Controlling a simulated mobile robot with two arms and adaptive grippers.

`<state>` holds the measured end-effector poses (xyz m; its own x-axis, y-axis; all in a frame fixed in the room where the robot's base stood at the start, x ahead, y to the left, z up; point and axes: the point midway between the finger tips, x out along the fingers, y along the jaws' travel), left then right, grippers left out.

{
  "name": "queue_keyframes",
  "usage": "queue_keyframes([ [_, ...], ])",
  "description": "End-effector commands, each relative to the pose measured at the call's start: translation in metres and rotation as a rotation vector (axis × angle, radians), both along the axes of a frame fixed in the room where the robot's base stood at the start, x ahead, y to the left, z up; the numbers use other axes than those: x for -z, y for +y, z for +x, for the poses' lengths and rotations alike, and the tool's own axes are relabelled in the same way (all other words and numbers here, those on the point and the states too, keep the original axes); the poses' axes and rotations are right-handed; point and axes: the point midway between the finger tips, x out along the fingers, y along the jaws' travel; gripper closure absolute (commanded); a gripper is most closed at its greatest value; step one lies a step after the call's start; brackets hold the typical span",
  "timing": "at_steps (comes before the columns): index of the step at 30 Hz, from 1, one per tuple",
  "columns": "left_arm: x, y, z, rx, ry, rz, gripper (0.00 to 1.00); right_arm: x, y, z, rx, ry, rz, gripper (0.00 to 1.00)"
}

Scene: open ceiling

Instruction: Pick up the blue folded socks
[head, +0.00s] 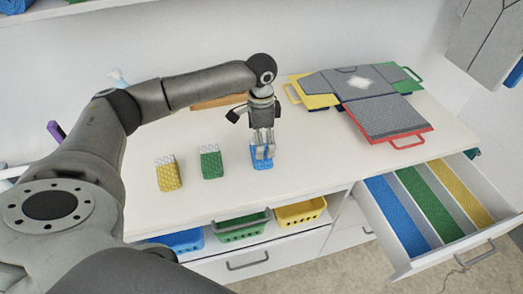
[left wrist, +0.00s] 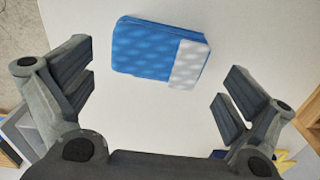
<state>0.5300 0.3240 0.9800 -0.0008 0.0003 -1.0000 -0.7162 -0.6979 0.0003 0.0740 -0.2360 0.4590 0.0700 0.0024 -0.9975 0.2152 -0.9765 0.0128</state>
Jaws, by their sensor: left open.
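The blue folded socks (head: 262,163) stand on the white countertop, with a blue body and a white band at one end. In the left wrist view the blue folded socks (left wrist: 150,50) lie ahead of the fingers, a little left of centre. My left gripper (head: 263,150) points down just above the socks and partly covers them in the head view. In the left wrist view its fingers (left wrist: 155,100) are spread wide with nothing between them. My right gripper is in neither view.
Yellow folded socks (head: 169,174) and green folded socks (head: 211,162) stand left of the blue ones. A grey garment (head: 375,100) lies on coloured folding boards at right. An open drawer (head: 475,243) with coloured strips juts out at front right. Baskets (head: 240,228) sit below the counter.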

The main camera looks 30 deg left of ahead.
Motion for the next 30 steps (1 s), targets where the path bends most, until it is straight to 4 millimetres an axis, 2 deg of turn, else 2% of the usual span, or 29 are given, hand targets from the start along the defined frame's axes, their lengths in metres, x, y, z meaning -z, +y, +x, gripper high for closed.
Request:
queue_keyframes([
  [3,0.016,0.0,-0.001,-0.001,0.005,0.001,0.0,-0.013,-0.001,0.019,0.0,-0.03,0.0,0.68],
  [6,0.031,-0.001,-0.001,0.0,0.003,0.0,0.0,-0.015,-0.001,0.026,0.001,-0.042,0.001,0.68],
  [10,0.04,-0.001,0.0,0.001,0.001,0.001,0.0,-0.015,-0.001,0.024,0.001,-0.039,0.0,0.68],
  [16,0.041,-0.001,0.0,0.001,0.0,0.0,0.0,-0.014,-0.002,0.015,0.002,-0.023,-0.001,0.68],
  [23,0.04,-0.001,0.0,0.001,0.0,0.0,0.3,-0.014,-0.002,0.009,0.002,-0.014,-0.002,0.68],
  [30,0.04,-0.001,0.0,0.001,0.0,0.0,0.3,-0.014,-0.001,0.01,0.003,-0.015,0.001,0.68],
])
